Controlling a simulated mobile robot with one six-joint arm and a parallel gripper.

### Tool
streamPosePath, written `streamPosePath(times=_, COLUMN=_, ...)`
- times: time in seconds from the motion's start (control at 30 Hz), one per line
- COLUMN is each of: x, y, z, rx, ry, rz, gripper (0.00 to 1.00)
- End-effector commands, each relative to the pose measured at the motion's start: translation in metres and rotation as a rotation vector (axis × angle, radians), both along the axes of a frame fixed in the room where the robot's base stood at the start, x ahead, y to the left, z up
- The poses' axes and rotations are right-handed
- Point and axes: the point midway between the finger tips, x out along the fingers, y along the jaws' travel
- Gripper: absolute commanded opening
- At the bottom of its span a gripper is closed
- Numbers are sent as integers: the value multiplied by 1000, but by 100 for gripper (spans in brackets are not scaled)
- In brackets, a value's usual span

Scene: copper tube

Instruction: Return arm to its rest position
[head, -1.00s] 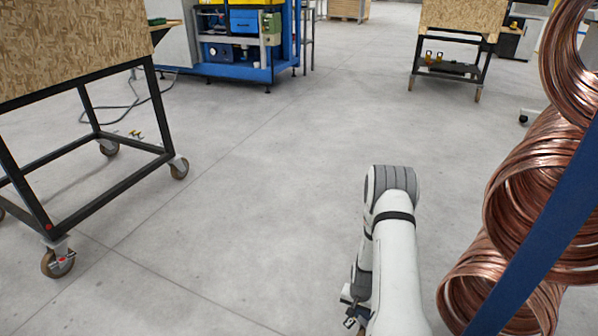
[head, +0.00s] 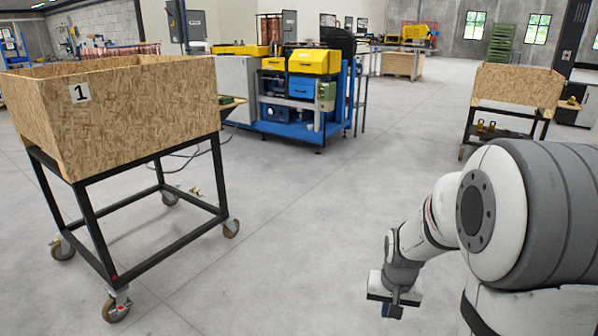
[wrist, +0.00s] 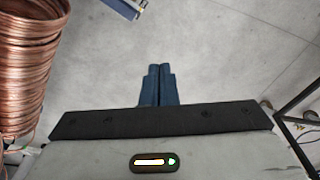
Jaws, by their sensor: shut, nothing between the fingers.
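My arm is folded at the lower right of the head view, with its large rounded joint close to the camera. My gripper (head: 392,306) hangs at the arm's end, pointing down over the bare floor. In the wrist view my gripper (wrist: 157,72) shows its two blue fingers side by side, shut and empty. Copper tube coils (wrist: 24,75) stand at the left edge of the wrist view, apart from the fingers.
A wheeled cart with a wooden box marked 1 (head: 140,110) stands at left. A blue machine bench (head: 300,127) is behind it. Another wooden-box cart (head: 515,88) stands at far right. The grey floor between them is clear.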

Motion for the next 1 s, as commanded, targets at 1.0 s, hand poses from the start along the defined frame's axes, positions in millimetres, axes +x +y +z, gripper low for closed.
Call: streamPosePath(times=1.0, x=-159, y=53, z=254, rx=-27, ry=-88, rz=240, gripper=0)
